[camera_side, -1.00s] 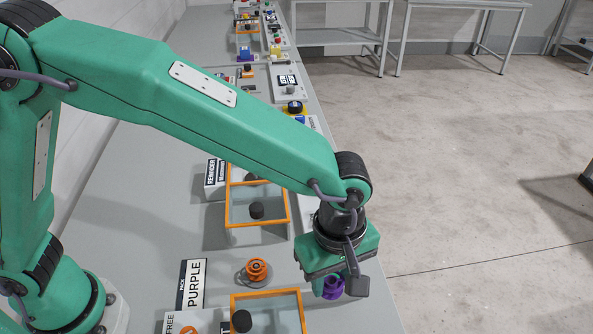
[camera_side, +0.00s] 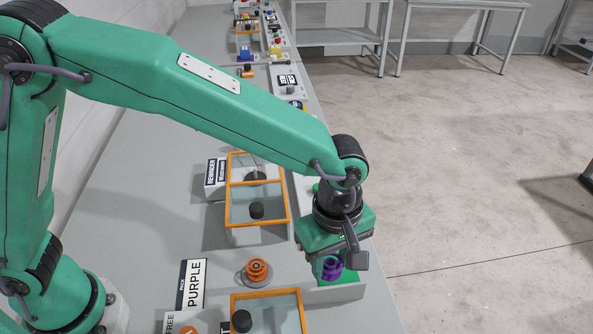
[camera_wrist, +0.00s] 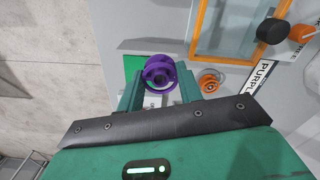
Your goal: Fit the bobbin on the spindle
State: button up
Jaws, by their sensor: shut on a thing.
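My gripper (camera_side: 338,264) is shut on a purple bobbin (camera_side: 332,269), above a green-floored tray at the table's right edge. In the wrist view the purple bobbin (camera_wrist: 158,70) sits between the two green fingers, its round end with a centre hole facing the camera. An orange bobbin (camera_side: 257,269) stands upright on a round grey base to the left of my gripper; it also shows in the wrist view (camera_wrist: 210,82). I cannot make out a bare spindle for certain; my arm hides part of the table.
The green-floored tray (camera_side: 345,292) has low grey walls. Orange-framed clear covers (camera_side: 287,203) with dark knobs stand behind and in front of the orange bobbin. A "PURPLE" sign (camera_side: 192,284) lies to its left, and a "REWINDER" sign (camera_side: 215,172) stands farther back.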

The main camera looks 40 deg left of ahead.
jog(key=w+a+n, duration=0.3)
jog(key=w+a, duration=1)
jog(key=a, duration=0.3)
jog(key=w+a+n, duration=0.1)
jog(key=w+a, duration=0.1)
jog(key=a, duration=0.7)
jog(key=w+a+n, duration=0.1)
jog(key=w+a, duration=0.2)
jog(key=a, duration=0.6)
jog(key=shift+a, duration=0.35)
jog(key=shift+w+f, duration=0.1)
jog(key=shift+f, duration=2.7)
jog(key=shift+f, duration=2.1)
jog(key=o, duration=1)
